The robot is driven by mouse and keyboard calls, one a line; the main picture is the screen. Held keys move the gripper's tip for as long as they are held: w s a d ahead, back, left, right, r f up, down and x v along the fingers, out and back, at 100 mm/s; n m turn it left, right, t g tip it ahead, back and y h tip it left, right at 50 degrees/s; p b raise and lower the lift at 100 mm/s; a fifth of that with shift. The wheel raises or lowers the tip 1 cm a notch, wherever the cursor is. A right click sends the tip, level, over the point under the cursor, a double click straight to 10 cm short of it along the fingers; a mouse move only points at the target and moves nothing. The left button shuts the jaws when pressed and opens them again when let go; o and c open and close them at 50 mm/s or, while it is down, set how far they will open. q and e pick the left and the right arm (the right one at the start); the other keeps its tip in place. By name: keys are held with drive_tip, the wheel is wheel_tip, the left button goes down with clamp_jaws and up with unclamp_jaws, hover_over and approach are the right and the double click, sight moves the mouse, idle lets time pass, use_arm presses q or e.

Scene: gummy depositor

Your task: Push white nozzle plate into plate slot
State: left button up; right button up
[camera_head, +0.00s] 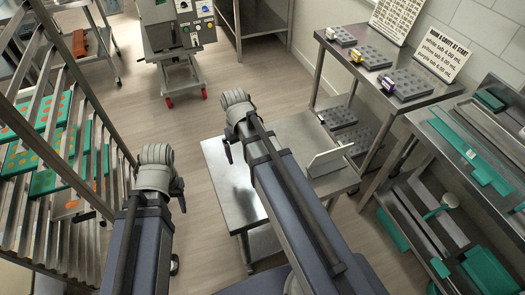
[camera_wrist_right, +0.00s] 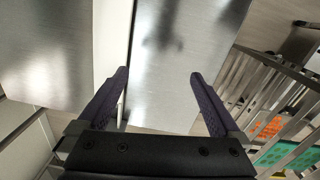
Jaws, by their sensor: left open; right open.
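A white plate (camera_head: 329,160) stands on edge, slightly tilted, on the right part of a low steel table in the head view. I take it to be the nozzle plate. The plate slot cannot be made out. My right gripper (camera_wrist_right: 158,75) is open and empty, fingers spread above a steel surface. A white strip (camera_wrist_right: 112,45) lies beyond its left finger; I cannot tell whether it is the plate. In the head view my right gripper (camera_head: 228,151) is mostly hidden by its arm, left of the plate. My left gripper (camera_head: 179,193) is largely hidden, near the tray rack.
A rack (camera_head: 88,150) with green trays stands at the left. A machine on a wheeled stand (camera_head: 182,75) is at the back. A shelf table (camera_head: 365,85) with grey blocks and a bench (camera_head: 440,170) with green parts line the right. Floor between is clear.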

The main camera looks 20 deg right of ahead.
drive_tip(key=shift+m, duration=0.7)
drive_tip(key=w+d, duration=0.1)
drive_tip(key=d, duration=0.2)
drive_tip(key=w+d, duration=0.1)
drive_tip(key=d, duration=0.2)
drive_tip(key=w+d, duration=0.1)
drive_tip(key=d, duration=0.2)
drive_tip(key=shift+d+r, duration=0.2)
drive_tip(key=shift+r, duration=0.05)
wheel_tip(320, 180, down, 8)
drive_tip(key=b, duration=0.7)
drive_tip(key=shift+a+b, duration=0.15)
drive_tip(key=shift+b, duration=0.2)
drive_tip(key=shift+r, duration=0.1)
clamp_jaws()
